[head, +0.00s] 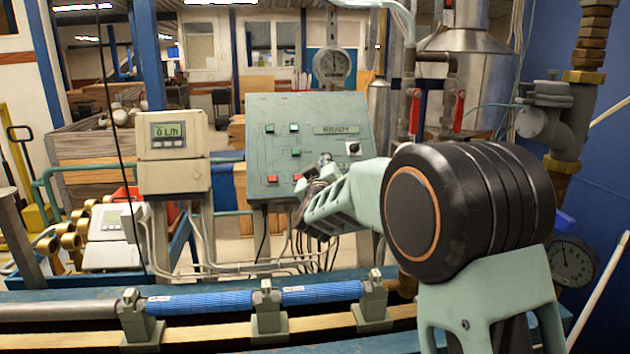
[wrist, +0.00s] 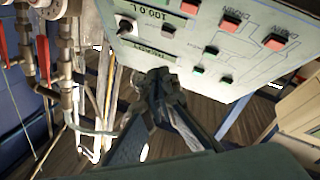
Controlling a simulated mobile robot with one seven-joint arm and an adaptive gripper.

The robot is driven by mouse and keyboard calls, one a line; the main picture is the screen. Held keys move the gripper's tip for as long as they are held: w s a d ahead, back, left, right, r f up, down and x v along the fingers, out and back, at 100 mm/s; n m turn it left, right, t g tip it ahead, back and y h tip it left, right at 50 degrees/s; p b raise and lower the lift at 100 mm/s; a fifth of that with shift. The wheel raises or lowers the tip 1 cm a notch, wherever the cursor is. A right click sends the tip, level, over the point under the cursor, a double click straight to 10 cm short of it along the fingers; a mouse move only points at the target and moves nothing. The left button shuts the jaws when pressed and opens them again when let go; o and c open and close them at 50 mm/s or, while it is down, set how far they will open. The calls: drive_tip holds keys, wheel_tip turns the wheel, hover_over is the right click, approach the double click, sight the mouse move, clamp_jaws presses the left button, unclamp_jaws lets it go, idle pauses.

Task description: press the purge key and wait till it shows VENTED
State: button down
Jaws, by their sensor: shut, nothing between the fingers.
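The grey-green control panel (head: 285,105) stands behind the pipe bench with red and green square keys. Its upper display (head: 338,129) seems to read READY, not VENTED. A green key (head: 296,151) and a red key (head: 299,177) lie left of my gripper (head: 322,168), which covers the panel's lower right part. In the wrist view the panel (wrist: 255,75) appears upside down, and my gripper (wrist: 160,78) is shut and empty, its tips seen against the panel's edge near the display. Contact cannot be told. I cannot read which key is marked purge.
A black knob (head: 354,148) sits on the panel's right side. A flow meter box (head: 172,152) showing 0 L/h stands to the left. A blue pipe (head: 200,303) in clamps runs along the front. Red-handled valves (head: 415,112) and metal pipework stand at the right.

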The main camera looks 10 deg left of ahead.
drive_tip(key=shift+w+f, duration=0.1)
drive_tip(key=shift+w, duration=0.05)
drive_tip(key=w+a+f+b, duration=0.1)
drive_tip(key=w+f, duration=0.4)
drive_tip(key=w, duration=0.1)
drive_tip(key=shift+a+f, duration=0.35)
drive_tip(key=shift+w+f, duration=0.1)
idle(1.5)
drive_tip(key=shift+w+a+f+b, duration=0.1)
drive_tip(key=shift+w+f+b, duration=0.1)
drive_tip(key=shift+w+b, duration=0.1)
drive_tip(key=shift+w+a+f, duration=0.1)
drive_tip(key=shift+w+f, duration=0.15)
drive_tip(key=shift+f, duration=0.05)
idle(0.8)
drive_tip(key=shift+s+r, duration=0.1)
drive_tip(key=shift+s+d+r, duration=0.2)
drive_tip(key=shift+s+r, duration=0.25)
drive_tip(key=shift+s, duration=0.05)
drive_tip(key=shift+s+d+r, duration=0.25)
drive_tip(key=shift+s+r, duration=0.6)
drive_tip(key=shift+s, duration=0.05)
drive_tip(key=shift+s+d+r, duration=0.25)
drive_tip(key=shift+s+r, duration=0.55)
drive_tip(key=shift+s, duration=0.1)
